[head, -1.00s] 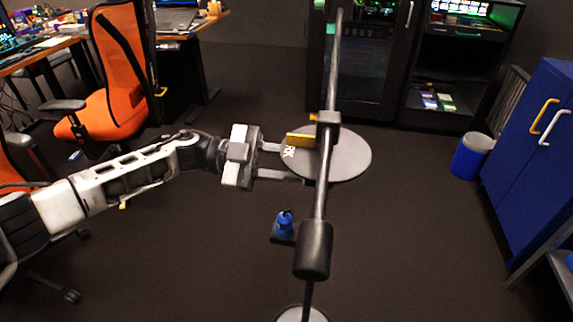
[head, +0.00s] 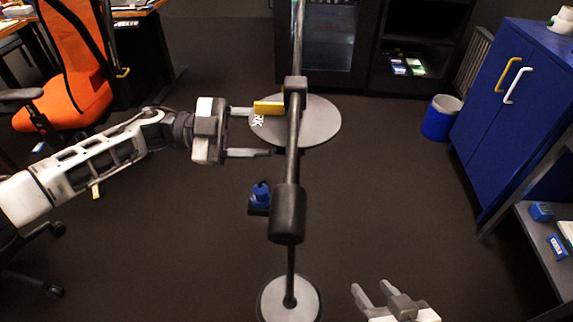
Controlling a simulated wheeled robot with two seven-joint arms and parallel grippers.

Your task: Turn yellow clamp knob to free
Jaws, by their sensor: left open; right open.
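The yellow clamp knob (head: 268,107) is a flat bar on the left side of the dark clamp block (head: 295,84). The block sits on a dark grey boom (head: 293,150) that runs away from me, with a thick black cylinder (head: 287,214) at its near end. My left gripper (head: 262,131) is open, its fingers pointing right; the upper fingertip overlaps the left end of the knob, and I cannot tell if they touch. The lower finger reaches toward the boom. My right gripper (head: 368,294) is open and empty at the bottom, right of the round base (head: 289,298).
A grey disc (head: 318,122) with white letters lies beyond the boom. An orange chair (head: 75,70) stands left; a blue bin (head: 441,118) and blue cabinet (head: 515,120) stand right.

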